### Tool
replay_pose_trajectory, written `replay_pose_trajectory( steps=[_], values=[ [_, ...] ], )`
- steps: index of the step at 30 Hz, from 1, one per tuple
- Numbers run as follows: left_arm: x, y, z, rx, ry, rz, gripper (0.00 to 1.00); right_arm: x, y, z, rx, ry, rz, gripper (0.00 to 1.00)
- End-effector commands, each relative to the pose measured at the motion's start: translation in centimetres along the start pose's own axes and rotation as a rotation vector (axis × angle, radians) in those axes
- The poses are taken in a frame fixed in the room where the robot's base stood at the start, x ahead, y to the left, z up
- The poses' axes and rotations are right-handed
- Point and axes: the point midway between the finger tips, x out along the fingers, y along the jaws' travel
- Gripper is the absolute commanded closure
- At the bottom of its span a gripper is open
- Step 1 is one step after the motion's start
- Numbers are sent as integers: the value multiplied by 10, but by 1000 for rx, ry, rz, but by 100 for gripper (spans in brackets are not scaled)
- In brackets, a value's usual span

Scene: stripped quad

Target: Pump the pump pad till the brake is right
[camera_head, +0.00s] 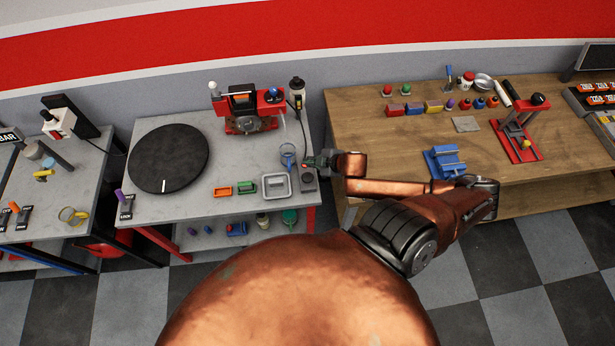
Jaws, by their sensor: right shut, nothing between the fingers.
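My right gripper (310,162) is shut and empty, pointing left over the right edge of the grey table. Just below it in the picture is a small dark grey block with a round top (308,181), which looks like the pump pad. I cannot tell whether the fingers touch it. A red and black brake-like assembly (245,108) stands at the back of the same table. A black-topped bottle or reservoir (297,92) is at its right, with a thin line running down towards the gripper. My left gripper is not in view.
The grey table (215,165) also holds a black disc (168,158), an orange tray (222,191), a green tray (247,187), a grey square tray (276,185) and a blue ring-shaped item (288,155). A wooden bench (385,150) with a blue fixture (445,163) stands right.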

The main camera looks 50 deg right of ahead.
Motion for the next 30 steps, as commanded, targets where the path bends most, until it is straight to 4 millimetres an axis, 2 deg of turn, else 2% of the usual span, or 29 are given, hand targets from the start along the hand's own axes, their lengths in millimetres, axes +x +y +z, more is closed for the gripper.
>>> replay_pose_trajectory(
  steps=[8, 14, 24, 30],
  values=[
    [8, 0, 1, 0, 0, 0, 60, 5, -4, 4, 1, 0, 0, 100],
    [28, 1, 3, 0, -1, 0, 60, 19, -14, 14, 1, -1, 0, 100],
    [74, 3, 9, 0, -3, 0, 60, 48, -36, 36, 2, -1, 0, 100],
    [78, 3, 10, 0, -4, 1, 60, 60, -43, 43, 3, -1, 1, 100]
  ],
)
